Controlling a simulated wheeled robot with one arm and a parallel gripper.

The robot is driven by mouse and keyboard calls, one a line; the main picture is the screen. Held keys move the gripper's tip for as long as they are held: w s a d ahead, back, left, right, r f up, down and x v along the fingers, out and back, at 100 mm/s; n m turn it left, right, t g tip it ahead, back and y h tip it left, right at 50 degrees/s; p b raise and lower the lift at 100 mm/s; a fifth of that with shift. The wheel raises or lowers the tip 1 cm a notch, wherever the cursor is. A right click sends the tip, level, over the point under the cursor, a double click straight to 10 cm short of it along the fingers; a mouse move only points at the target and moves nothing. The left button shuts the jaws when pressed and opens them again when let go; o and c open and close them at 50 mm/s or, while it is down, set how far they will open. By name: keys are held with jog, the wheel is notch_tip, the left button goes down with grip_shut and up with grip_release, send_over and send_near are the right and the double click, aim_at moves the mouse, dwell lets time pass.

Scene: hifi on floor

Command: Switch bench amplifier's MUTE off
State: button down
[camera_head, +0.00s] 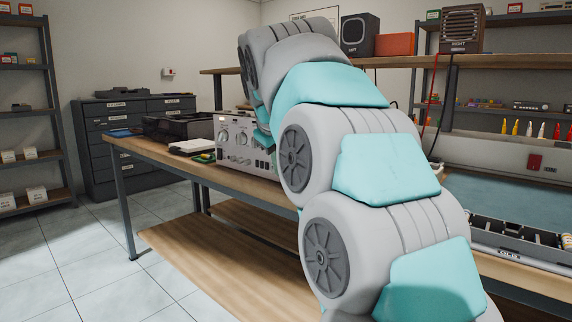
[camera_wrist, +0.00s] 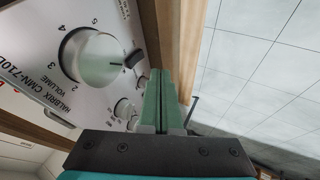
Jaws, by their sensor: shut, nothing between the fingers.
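The bench amplifier (camera_head: 236,148) is a silver-faced unit on the wooden bench, partly hidden behind my arm. In the wrist view its front panel (camera_wrist: 35,60) fills the left side, tilted, with the name HALBRIX and a large VOLUME knob (camera_wrist: 92,57). A small dark lever or knob (camera_wrist: 133,58) sits between this knob and my fingers. Smaller silver knobs (camera_wrist: 122,108) lie beside my fingers. No MUTE label can be read. My gripper (camera_wrist: 162,74) is shut and empty, close to the panel; contact cannot be told.
The wooden bench (camera_head: 160,152) has a dark box (camera_head: 178,127) and a pale book-like item (camera_head: 192,146) left of the amplifier. Speakers stand on the shelf above. An open tray (camera_head: 515,240) lies at the right. The tiled floor (camera_head: 75,265) at left is clear.

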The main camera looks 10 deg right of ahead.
jog(key=p+v, duration=0.1)
jog(key=v, duration=0.9)
jog(key=shift+r, duration=0.1)
